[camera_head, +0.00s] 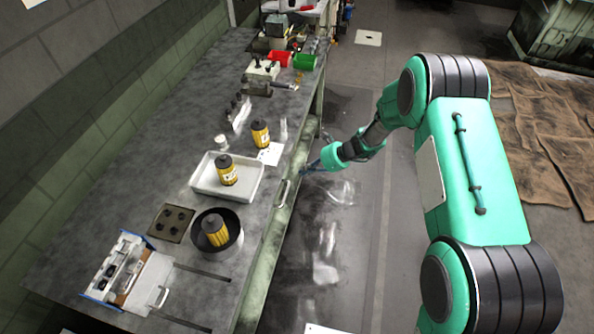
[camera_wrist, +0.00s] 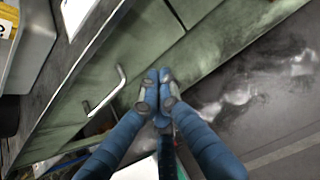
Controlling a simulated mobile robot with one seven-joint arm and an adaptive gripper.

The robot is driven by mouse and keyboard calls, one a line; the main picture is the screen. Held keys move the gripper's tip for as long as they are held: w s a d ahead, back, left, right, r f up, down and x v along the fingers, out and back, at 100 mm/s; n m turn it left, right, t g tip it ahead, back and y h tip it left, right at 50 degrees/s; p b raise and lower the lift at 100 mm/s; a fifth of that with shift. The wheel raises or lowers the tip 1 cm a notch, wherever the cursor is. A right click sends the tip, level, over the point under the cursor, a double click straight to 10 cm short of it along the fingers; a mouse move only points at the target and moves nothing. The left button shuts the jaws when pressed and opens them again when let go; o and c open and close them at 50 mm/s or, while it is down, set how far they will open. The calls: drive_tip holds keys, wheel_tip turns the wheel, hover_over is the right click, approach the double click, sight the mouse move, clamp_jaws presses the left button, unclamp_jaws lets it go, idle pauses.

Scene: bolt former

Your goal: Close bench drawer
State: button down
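The green bench drawer front (camera_wrist: 85,85) shows in the wrist view, with a bent metal handle (camera_wrist: 106,92) on it. In the head view a handle (camera_head: 283,194) shows on the bench's right side. How far any drawer stands out is hard to tell. My gripper (camera_wrist: 158,88) has blue fingers with grey tips drawn together, and nothing shows between them. In the wrist view the tips are just right of the handle, apparently apart from it. In the head view my gripper (camera_head: 306,170) is beside the bench front, beyond the handle.
The bench top (camera_head: 130,190) holds a white tray (camera_head: 205,178), yellow-black canisters (camera_head: 261,134), a dark round pan (camera_head: 230,236) and red and green bins (camera_head: 304,62). Floor (camera_head: 340,240) right of the bench is mostly clear. Brown sheets (camera_head: 545,120) lie at the right.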

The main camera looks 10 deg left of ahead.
drive_tip(key=p+v, duration=0.1)
drive_tip(key=v, duration=0.7)
idle(0.5)
drive_tip(key=s+d+r+n+t+h, duration=0.1)
drive_tip(key=s+d+r+n, duration=0.3)
drive_tip(key=r, duration=0.6)
drive_tip(key=s+d+r+n+h, duration=0.1)
drive_tip(key=s+d+r+n, duration=0.35)
drive_tip(key=r, duration=0.65)
drive_tip(key=s+d+r+n+t+h, duration=0.1)
drive_tip(key=s+d+r+n, duration=0.1)
drive_tip(key=s+d+r, duration=0.6)
drive_tip(key=s+d+r+n+t+h, duration=0.1)
drive_tip(key=s+d+r+n+h, duration=0.1)
drive_tip(key=s+d+r, duration=0.2)
drive_tip(key=s+d+r+n+t+h, duration=0.1)
drive_tip(key=s+d+r+n+h, duration=0.1)
drive_tip(key=s, duration=0.9)
drive_tip(key=s+d+r+n+t+h, duration=0.1)
drive_tip(key=s+d+r+n+h, duration=0.1)
drive_tip(key=s+d+r, duration=0.5)
drive_tip(key=shift+s+d+n+t, duration=0.3)
drive_tip(key=shift+s+d+n, duration=0.25)
drive_tip(key=shift+s+n, duration=0.2)
